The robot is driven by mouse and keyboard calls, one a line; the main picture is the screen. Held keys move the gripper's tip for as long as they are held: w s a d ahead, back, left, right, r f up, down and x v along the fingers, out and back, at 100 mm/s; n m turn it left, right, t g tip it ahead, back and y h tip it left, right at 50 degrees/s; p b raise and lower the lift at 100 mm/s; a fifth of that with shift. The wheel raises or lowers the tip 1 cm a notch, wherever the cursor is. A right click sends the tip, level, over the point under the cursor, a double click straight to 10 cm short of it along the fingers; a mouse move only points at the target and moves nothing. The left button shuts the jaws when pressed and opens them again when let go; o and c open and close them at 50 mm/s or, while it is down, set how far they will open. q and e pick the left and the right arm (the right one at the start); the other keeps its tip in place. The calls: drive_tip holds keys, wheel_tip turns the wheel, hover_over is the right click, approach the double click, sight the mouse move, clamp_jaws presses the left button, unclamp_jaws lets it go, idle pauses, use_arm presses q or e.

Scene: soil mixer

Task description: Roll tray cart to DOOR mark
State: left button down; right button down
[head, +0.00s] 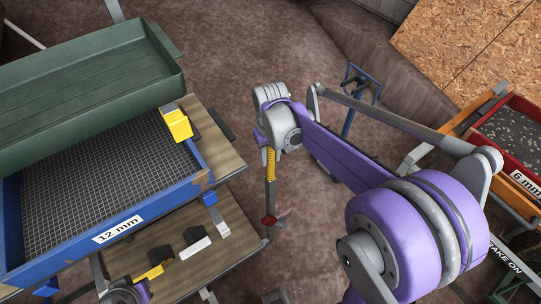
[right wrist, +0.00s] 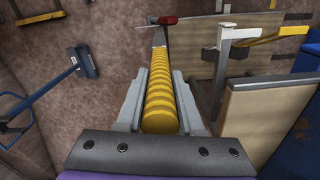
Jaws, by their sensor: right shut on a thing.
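My right gripper (head: 269,150) points down and is shut on a yellow ribbed grip (head: 271,165). In the right wrist view the grip (right wrist: 158,95) lies between the two grey fingers, on a grey bar with a red end (right wrist: 168,20). The bar stands beside a cart with a wooden deck (head: 222,160); whether they are joined is unclear. On this cart lie a blue-framed sieve marked 12 mm (head: 115,234) and a green tray (head: 85,90). A grey and purple part of my left arm shows at the lower left; its fingers cannot be made out. No DOOR mark is readable.
A blue stand (head: 352,110) is on the brown floor behind my right arm. Wooden boards (head: 465,45) lean at the back right. Floor between is partly clear.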

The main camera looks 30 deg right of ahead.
sight(124, 216)
drive_tip(key=shift+a, duration=0.1)
idle(0.7)
drive_tip(key=s+a, duration=0.1)
drive_tip(key=a, duration=1.2)
drive_tip(key=s+a, duration=0.1)
drive_tip(key=a, duration=1.2)
drive_tip(key=s+a, duration=0.1)
drive_tip(key=a, duration=1.2)
drive_tip(key=shift+b, duration=0.35)
drive_tip(key=c, duration=0.6)
unclamp_jaws()
drive_tip(key=shift+o, duration=0.2)
drive_tip(key=shift+r, duration=0.1)
wheel_tip(124, 216, up, 11)
drive_tip(key=shift+f+p, duration=0.15)
drive_tip(key=shift+p, duration=0.2)
drive_tip(key=shift+s+f, duration=0.1)
